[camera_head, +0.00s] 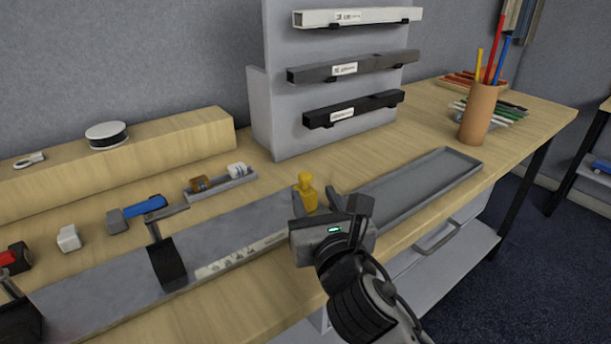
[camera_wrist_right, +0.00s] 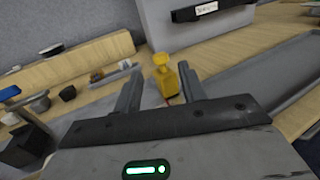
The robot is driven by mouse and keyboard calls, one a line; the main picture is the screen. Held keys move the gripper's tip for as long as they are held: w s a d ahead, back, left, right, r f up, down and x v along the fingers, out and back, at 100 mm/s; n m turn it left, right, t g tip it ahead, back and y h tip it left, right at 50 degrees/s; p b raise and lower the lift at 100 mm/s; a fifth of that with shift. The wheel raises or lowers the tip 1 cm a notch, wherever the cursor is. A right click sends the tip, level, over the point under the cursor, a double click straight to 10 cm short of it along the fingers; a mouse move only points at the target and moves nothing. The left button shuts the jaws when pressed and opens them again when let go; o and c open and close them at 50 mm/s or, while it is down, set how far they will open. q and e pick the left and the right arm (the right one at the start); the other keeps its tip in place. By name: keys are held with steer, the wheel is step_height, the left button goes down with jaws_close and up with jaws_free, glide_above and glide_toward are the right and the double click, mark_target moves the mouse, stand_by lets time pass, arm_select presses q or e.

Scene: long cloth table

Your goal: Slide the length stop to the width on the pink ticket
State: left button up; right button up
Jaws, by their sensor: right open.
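The yellow length stop (camera_head: 306,190), a block with a knob on top, stands upright at the right end of the long grey rail (camera_head: 215,245). A pale printed scale (camera_head: 240,256) runs along the rail's front. My right gripper (camera_head: 325,203) is open just in front of the stop. In the right wrist view the stop (camera_wrist_right: 165,78) appears between the two spread fingers of the gripper (camera_wrist_right: 160,88), with no clear contact. I cannot make out a pink ticket. My left gripper is not in view.
A black clamp (camera_head: 166,262) stands on the rail to the left. A long grey tray (camera_head: 425,186) lies to the right, near a pencil cup (camera_head: 478,113). A rack (camera_head: 330,75) with three bars stands behind. Small blocks and a blue-handled tool (camera_head: 145,206) lie behind the rail.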

mark_target(307, 180)
steer(key=x, duration=0.7)
steer(key=shift+w, duration=0.2)
jaws_close()
